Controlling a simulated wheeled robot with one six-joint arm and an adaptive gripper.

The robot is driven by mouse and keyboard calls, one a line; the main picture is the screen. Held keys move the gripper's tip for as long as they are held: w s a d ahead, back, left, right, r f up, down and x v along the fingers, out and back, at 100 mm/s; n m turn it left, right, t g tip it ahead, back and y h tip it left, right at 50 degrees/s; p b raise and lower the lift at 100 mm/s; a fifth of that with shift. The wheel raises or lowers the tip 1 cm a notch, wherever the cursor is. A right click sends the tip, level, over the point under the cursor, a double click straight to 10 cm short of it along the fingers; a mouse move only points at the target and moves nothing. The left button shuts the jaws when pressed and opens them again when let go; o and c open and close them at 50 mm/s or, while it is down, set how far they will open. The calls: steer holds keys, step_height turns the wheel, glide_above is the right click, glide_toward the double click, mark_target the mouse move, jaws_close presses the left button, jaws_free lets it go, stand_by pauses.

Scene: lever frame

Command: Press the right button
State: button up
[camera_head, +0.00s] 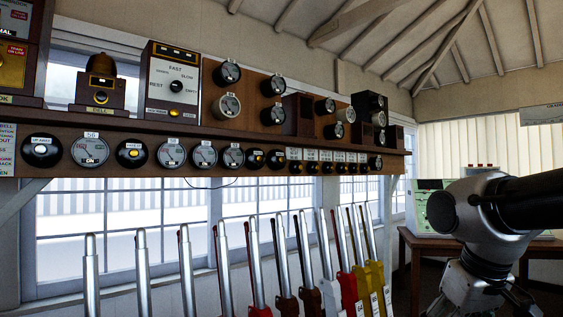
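My gripper (487,301) hangs from the arm at the lower right, pointing down in front of a wooden table. Its fingertips run toward the bottom edge, so I cannot tell whether it is open or shut. Behind my arm on the table is a pale green box (428,197), largely hidden by the arm. Small reddish caps (487,166) show just above my arm; they may be buttons, but they are too small to tell. The shelf front carries a row of round black and white fittings, including one with a yellow centre (132,153). Which one is the right button is not clear.
A row of tall levers (253,265) with metal handles stands below the instrument shelf (210,133), from left to centre. The wooden table (414,240) stands behind my arm at the right. Windows line the wall behind the levers.

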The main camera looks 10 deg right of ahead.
jaws_close()
stand_by(1.3)
